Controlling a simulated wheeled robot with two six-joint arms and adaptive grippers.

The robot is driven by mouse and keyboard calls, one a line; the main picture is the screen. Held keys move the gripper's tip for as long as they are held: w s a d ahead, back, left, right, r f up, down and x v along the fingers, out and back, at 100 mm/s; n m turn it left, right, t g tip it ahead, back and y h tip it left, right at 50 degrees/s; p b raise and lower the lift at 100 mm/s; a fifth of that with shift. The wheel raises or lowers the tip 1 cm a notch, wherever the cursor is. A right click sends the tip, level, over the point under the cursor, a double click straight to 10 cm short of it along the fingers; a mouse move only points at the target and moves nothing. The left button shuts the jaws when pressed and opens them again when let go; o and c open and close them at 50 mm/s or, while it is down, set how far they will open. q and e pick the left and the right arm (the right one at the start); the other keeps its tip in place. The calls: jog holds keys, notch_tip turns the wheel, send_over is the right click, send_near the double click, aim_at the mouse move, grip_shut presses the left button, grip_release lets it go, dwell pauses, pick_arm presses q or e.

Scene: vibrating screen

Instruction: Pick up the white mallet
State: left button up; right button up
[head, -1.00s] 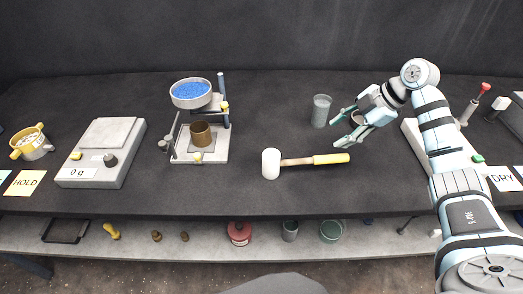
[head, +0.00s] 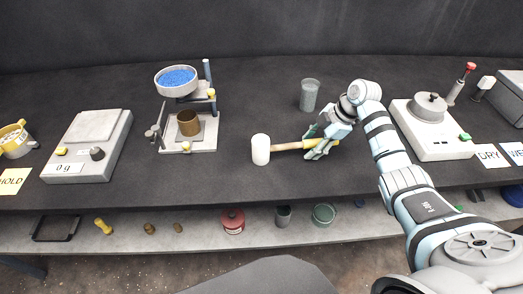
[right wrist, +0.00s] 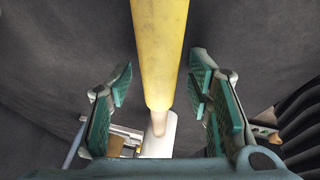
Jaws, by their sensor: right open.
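The white mallet lies on the dark table in the head view, with its white head (head: 261,149) at the left and its wooden and yellow handle (head: 289,146) pointing right. My right gripper (head: 314,152) is at the yellow end of the handle. In the right wrist view the yellow grip (right wrist: 158,50) runs between the two open green-padded fingers (right wrist: 163,100), with a gap on each side. The mallet head (right wrist: 159,138) shows beyond them, partly hidden by the gripper body. My left gripper is not in view.
A grey cup (head: 309,96) stands behind my right gripper. A stand with a blue-filled bowl (head: 178,79) is at the left, near a scale (head: 88,146). A white device (head: 432,130) is right of my arm. The table in front of the mallet is clear.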

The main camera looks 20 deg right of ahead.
grip_shut()
pick_arm(q)
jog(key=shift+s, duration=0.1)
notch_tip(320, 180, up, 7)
jog(key=p, duration=0.6)
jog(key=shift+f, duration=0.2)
pick_arm(e)
notch_tip(320, 180, up, 20)
jog(key=shift+r, duration=0.15)
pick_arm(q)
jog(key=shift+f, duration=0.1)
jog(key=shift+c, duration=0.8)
